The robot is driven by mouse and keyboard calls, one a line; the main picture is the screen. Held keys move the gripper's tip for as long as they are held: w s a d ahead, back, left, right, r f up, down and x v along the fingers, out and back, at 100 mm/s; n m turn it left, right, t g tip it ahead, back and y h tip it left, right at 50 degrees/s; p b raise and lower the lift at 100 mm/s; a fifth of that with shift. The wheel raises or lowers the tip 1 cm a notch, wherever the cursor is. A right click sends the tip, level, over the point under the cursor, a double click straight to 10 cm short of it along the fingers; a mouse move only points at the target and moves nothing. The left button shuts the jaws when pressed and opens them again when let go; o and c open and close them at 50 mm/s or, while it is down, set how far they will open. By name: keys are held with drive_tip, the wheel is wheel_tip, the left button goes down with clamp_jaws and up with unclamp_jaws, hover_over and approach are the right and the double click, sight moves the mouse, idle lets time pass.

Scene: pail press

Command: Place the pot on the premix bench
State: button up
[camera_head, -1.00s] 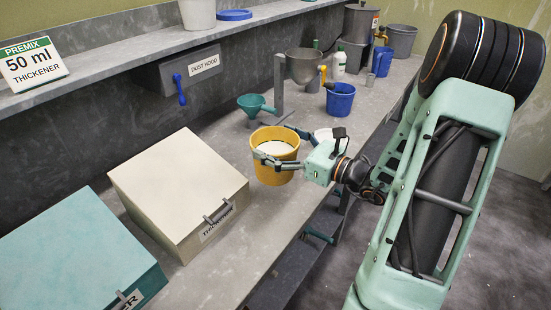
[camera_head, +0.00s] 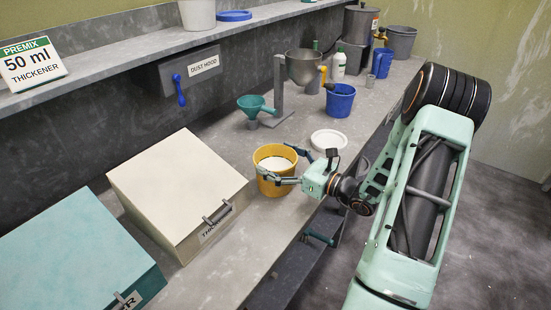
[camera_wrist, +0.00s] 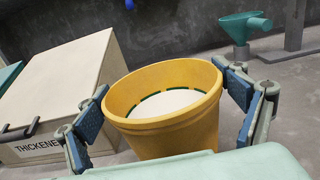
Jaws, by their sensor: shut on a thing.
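The pot (camera_head: 274,181) is yellow, with a white fill inside. In the head view it is at the middle of the bench (camera_head: 232,262), to the right of the cream thickener box. My gripper (camera_head: 279,164) is shut on it, one finger on each side just below the rim. In the wrist view the pot (camera_wrist: 175,132) fills the space between the blue finger pads of my gripper (camera_wrist: 160,88), slightly tilted in the picture. A dark green ring line shows around the white fill. The pot's base is partly hidden, and I cannot tell whether it touches the bench.
The cream thickener box (camera_head: 172,188) is close on the left, with a teal box (camera_head: 70,255) beyond it. A white lid (camera_head: 328,140), a blue pail (camera_head: 340,100) and a teal funnel (camera_head: 254,105) are behind. Bare bench lies in front of the pot.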

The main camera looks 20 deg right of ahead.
drive_tip(key=shift+r, duration=0.15)
drive_tip(key=o, duration=1.9)
drive_tip(key=shift+f, duration=0.2)
drive_tip(key=shift+r, duration=0.25)
drive_tip(key=b+v, duration=0.1)
drive_tip(key=v, duration=1.1)
drive_tip(key=shift+f, duration=0.15)
